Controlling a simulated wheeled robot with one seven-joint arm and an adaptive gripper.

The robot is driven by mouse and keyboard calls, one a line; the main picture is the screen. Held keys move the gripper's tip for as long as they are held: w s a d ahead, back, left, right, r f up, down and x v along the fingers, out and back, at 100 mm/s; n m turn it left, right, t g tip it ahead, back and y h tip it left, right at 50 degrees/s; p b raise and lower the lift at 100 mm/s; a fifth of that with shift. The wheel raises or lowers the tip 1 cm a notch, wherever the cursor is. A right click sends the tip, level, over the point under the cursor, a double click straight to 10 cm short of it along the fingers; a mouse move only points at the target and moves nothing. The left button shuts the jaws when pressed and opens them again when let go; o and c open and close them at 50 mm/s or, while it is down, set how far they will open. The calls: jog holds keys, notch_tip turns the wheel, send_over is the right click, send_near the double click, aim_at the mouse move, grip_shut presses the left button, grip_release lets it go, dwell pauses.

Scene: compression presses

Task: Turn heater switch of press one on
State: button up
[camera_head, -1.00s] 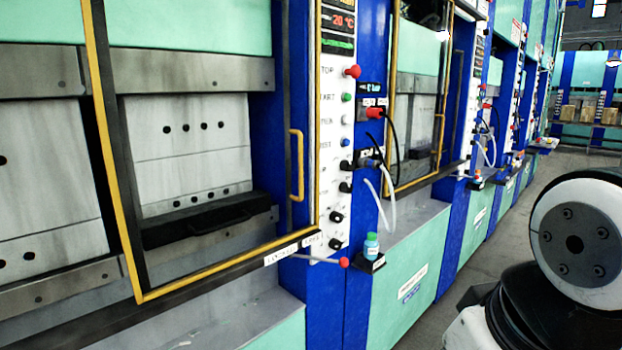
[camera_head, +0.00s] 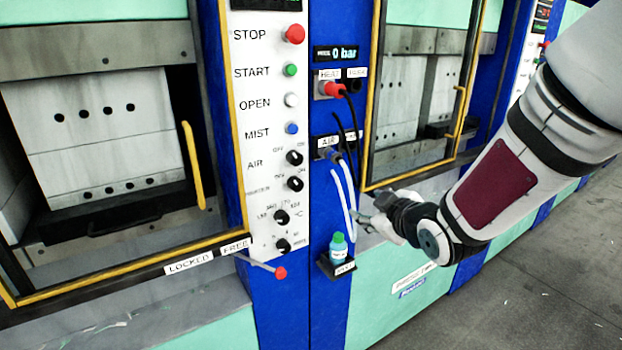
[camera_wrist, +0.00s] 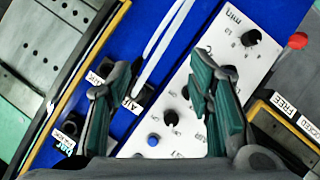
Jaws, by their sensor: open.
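The press control panel (camera_head: 265,120) is white, with STOP, START, OPEN and MIST buttons above several black knobs. The AIR knob (camera_head: 294,157) sits over a second OFF/ON knob (camera_head: 295,183), whose label is too blurred to read; it may be the heater switch. Its setting is unclear. A °C knob (camera_head: 281,216) and a bottom knob (camera_head: 283,245) are below. My gripper (camera_head: 368,212) is right of the panel, apart from it, open and empty. In the wrist view my gripper (camera_wrist: 160,75) faces the panel (camera_wrist: 212,75), with a black knob (camera_wrist: 170,118) between its fingers.
A red plug (camera_head: 333,90) with hanging cables and white hoses (camera_head: 347,200) lies between panel and gripper. A small bottle (camera_head: 338,248) stands on a holder below. A red-tipped lever (camera_head: 279,272) sticks out under the panel. The floor (camera_head: 520,270) at right is clear.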

aim_at(298, 187)
jog(key=s+a+f+n+t+y+p, duration=0.1)
jog(key=a+f+n+t+y+p, duration=0.15)
jog(key=a+n+y, duration=0.45)
jog(key=w+a, duration=0.3)
jog(key=w+a+m, duration=0.1)
jog(key=w+a, duration=0.1)
jog(key=w, duration=0.2)
jog(key=w+a+r+m+h+p, duration=0.1)
jog(key=w+a, duration=0.2)
jog(key=w, duration=0.1)
jog(key=shift+w+a, duration=0.1)
jog(key=shift+a, duration=0.25)
jog(key=shift+c, duration=0.2)
grip_shut()
